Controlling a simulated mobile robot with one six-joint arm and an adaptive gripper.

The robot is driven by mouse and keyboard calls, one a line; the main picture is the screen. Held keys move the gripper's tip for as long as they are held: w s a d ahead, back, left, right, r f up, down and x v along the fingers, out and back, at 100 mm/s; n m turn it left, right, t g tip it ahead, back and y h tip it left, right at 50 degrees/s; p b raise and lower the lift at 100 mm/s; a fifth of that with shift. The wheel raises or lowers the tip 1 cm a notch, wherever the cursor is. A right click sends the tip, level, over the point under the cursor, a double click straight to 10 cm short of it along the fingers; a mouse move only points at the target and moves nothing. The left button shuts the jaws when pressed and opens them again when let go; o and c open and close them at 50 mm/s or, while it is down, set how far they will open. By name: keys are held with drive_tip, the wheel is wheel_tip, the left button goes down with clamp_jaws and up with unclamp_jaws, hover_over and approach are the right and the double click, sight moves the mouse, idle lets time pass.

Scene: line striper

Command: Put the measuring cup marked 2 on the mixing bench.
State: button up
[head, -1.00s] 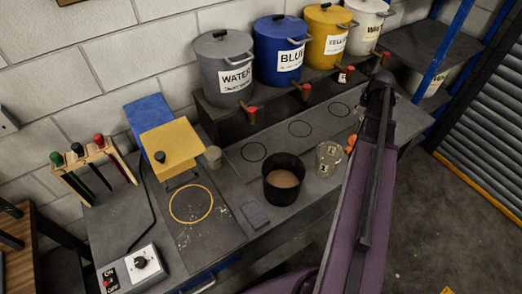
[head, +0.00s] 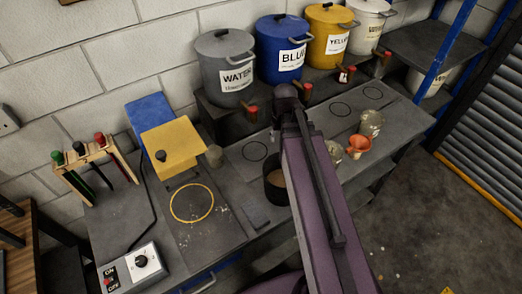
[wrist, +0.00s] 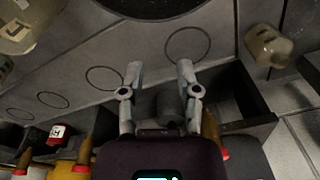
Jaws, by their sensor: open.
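A clear measuring cup (head: 371,123) stands on the grey bench (head: 228,238) right of the middle. Another cup (head: 334,153) stands nearer, partly behind my arm. I cannot read the number on either. In the wrist view a clear cup (wrist: 22,28) is cut off at the upper left. A small cloudy vessel (wrist: 268,45) is at the upper right. My gripper (wrist: 158,80) is open and empty, its fingers over the bench near a drawn ring. In the head view my arm hides its fingers.
A dark pot (head: 273,190) of brown liquid stands left of my arm, partly hidden by it. An orange funnel (head: 359,144) lies by the cups. Grey, blue (head: 282,45), yellow and white buckets with taps stand on a rear shelf. The yellow ring (head: 192,204) is empty.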

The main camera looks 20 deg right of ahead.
drive_tip(key=s+a+n, duration=0.1)
drive_tip(key=s+a, duration=0.3)
drive_tip(key=a, duration=0.3)
drive_tip(key=shift+s+a+g, duration=0.15)
drive_tip(key=shift+a+g, duration=0.15)
drive_tip(key=shift+g, duration=0.1)
